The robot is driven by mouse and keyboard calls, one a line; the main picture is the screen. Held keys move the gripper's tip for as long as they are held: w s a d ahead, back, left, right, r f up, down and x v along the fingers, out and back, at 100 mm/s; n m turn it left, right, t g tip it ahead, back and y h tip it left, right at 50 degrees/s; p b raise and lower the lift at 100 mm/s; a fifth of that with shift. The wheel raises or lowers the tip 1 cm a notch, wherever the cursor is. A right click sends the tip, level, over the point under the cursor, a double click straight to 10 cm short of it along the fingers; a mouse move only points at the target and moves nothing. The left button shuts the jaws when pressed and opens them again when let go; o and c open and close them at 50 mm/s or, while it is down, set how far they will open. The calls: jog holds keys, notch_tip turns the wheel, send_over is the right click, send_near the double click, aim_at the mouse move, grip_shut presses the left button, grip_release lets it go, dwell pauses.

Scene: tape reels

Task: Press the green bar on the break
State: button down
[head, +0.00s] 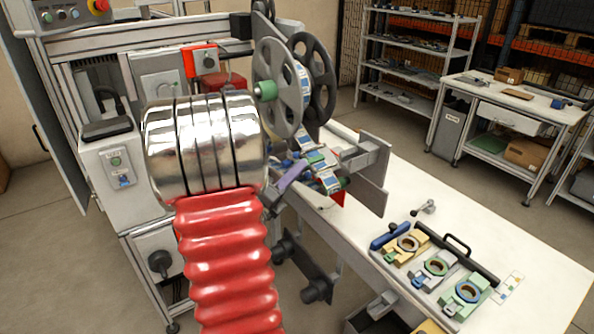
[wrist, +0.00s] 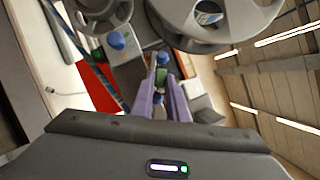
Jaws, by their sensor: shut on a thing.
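My gripper (head: 302,167) has purple fingers and is at the splice area below the reels, beside the printed tape (head: 327,180). A small green bar (head: 316,158) shows at its fingertips in the head view. In the wrist view a green piece (wrist: 162,76) sits between the tips of my gripper (wrist: 161,84), with blue parts just beyond and below it. The fingers are closed on it. My silver and red arm hides part of the machine behind it. The exact contact is too small to see clearly.
A large grey reel (head: 278,95) with a green hub stands just above my gripper, a darker reel (head: 316,80) behind it. A grey plate (head: 374,175) stands to the right. A white table (head: 455,225) carries a tool tray with ring-shaped fixtures (head: 436,266).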

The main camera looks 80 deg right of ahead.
jog(key=shift+w+f, duration=0.1)
jog(key=shift+f, duration=0.2)
dwell(0.8)
jog(key=shift+s+a+r, duration=0.25)
jog(key=shift+s+r, duration=0.05)
jog(key=shift+r, duration=0.45)
jog(key=shift+s+a+r, duration=0.2)
jog(key=shift+s+r, duration=0.1)
jog(key=shift+r, duration=0.4)
jog(key=w+a, duration=0.8)
jog(key=a, duration=0.1)
jog(key=shift+w+a, duration=0.3)
jog(key=shift+a, duration=0.1)
dwell(0.3)
jog(key=shift+w, duration=0.1)
